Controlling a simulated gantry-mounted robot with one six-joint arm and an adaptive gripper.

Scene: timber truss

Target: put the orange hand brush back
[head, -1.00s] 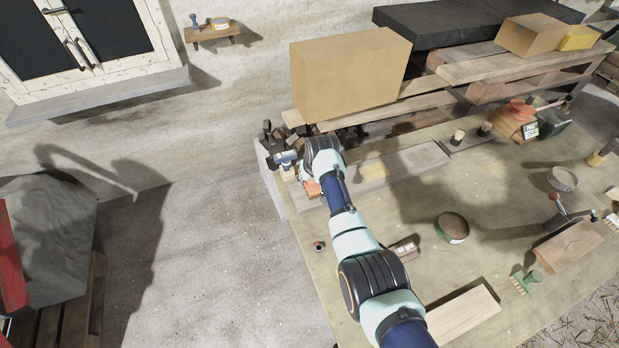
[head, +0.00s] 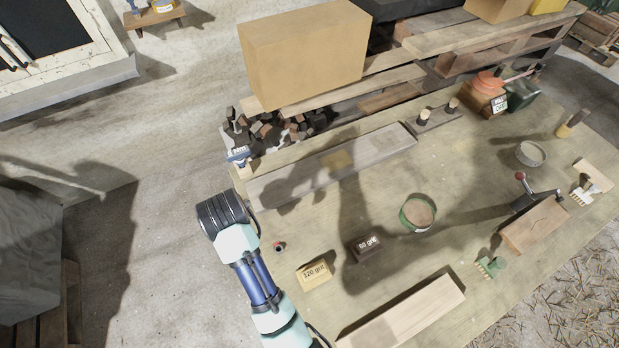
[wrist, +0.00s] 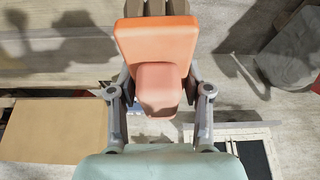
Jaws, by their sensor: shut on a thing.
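The orange hand brush (wrist: 155,42) fills the upper middle of the wrist view, with brown bristles at its far end. My gripper (wrist: 160,96) is shut on its handle, one finger on each side. In the head view my arm reaches up from the bottom beside the bench's left edge. There my gripper and the brush are hidden or cannot be made out. A blue brush (head: 239,155) stands at the left end of the bench (head: 330,228).
A large cardboard box (head: 303,52) stands on pallets behind the bench.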

